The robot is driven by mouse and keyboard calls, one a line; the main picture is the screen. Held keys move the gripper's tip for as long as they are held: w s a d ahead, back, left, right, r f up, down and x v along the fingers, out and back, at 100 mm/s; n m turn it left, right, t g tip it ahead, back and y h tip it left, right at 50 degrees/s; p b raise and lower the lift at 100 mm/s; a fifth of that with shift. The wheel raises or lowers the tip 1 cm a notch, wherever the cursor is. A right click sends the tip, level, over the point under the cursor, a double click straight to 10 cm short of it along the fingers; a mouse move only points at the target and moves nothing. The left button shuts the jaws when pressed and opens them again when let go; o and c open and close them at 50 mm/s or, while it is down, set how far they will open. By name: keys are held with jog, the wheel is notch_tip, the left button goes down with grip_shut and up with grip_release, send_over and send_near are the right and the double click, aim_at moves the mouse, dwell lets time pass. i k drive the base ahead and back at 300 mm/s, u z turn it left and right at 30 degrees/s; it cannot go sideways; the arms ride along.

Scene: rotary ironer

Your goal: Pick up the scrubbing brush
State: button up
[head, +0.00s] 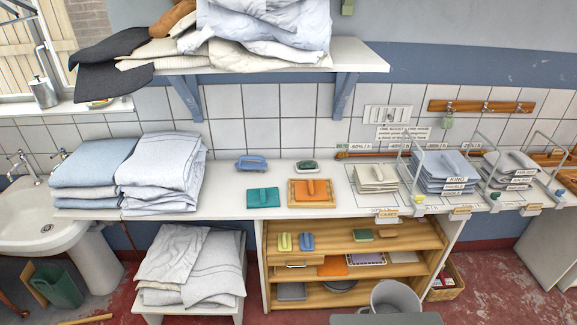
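A blue block with a raised handle (251,163) lies on the white counter (230,178), near the tiled wall. It looks most like a scrubbing brush, but its bristles cannot be made out. In front of it lies a teal flat piece with a small grip (263,197). To the right, an orange piece with a grip (310,187) lies on a wooden tray (295,204). A small dark green item (306,165) sits on a pale dish behind the tray. My gripper is not in view.
Folded linen stacks (162,170) stand left on the counter, wire-divided cloth piles (447,170) right. A loaded wall shelf (360,58) hangs above. Below are a wooden shelf unit (345,270) with small items, a linen stool (190,306) and a grey bucket (395,297). Bare counter surrounds the blue block.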

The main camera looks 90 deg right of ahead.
aim_at(242, 164)
jog(key=k, duration=1.5)
jog(key=z, duration=0.65)
jog(key=i, duration=2)
jog(key=u, duration=0.05)
